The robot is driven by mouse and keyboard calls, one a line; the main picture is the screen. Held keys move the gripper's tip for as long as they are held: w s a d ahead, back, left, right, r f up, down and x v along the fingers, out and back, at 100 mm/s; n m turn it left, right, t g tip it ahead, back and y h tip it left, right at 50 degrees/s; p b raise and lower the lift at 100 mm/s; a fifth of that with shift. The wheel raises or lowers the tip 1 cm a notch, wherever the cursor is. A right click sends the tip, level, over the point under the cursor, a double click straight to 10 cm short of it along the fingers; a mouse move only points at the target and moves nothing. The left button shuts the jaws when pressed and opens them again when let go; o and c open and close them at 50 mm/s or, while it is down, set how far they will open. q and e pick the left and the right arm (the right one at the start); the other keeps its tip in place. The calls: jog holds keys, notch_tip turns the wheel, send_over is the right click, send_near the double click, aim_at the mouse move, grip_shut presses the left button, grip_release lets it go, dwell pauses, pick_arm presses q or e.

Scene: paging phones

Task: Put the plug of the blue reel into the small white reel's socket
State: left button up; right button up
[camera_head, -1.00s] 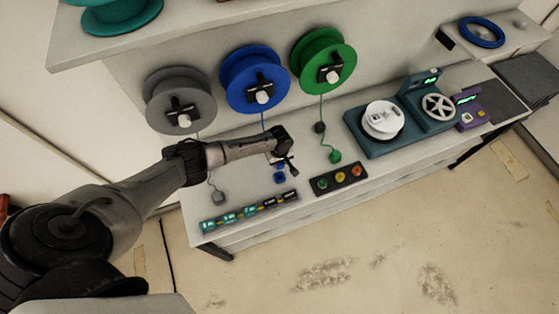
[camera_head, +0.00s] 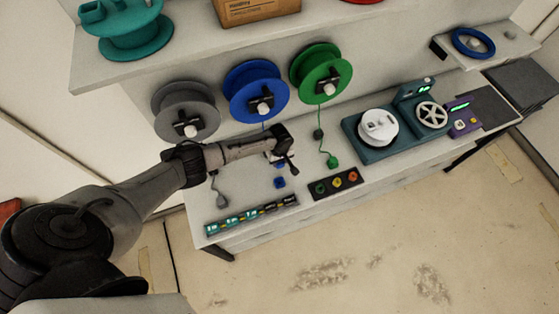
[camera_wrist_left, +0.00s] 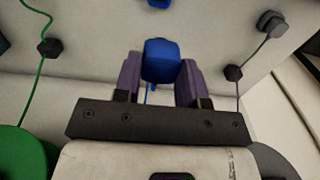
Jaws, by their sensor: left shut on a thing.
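The blue reel (camera_head: 256,90) hangs on the back wall between the grey and green reels, its blue cord running down behind my left gripper (camera_head: 286,161). That gripper is above the bench. In the left wrist view its purple fingers (camera_wrist_left: 160,75) are shut on a blue block (camera_wrist_left: 160,60), with blue cord below it. A second blue piece (camera_head: 280,182) lies on the bench just below the gripper; I cannot tell which piece is the plug. The small white reel (camera_head: 379,127) sits on the teal machine to the right; its socket is too small to make out. My right gripper is not in view.
The green plug (camera_head: 332,161) and grey plug (camera_head: 222,201) lie on the bench with their cords. A button box (camera_head: 335,184) and a labelled strip (camera_head: 250,216) line the front edge. A handwheel (camera_head: 431,115) stands beside the white reel.

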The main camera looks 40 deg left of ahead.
pick_arm(q)
jog(key=shift+r, duration=2.25)
jog(key=shift+w+d+f, duration=0.15)
jog(key=shift+w, duration=0.25)
jog(key=w+d+b, duration=0.3)
jog(key=w+b, duration=0.7)
jog(key=b, duration=0.3)
jog(key=w+d+b, duration=0.3)
jog(key=w+b, duration=0.7)
jog(key=b, duration=0.4)
jog(key=shift+d+b, duration=0.3)
jog(key=shift+d, duration=0.05)
jog(key=shift+w, duration=0.1)
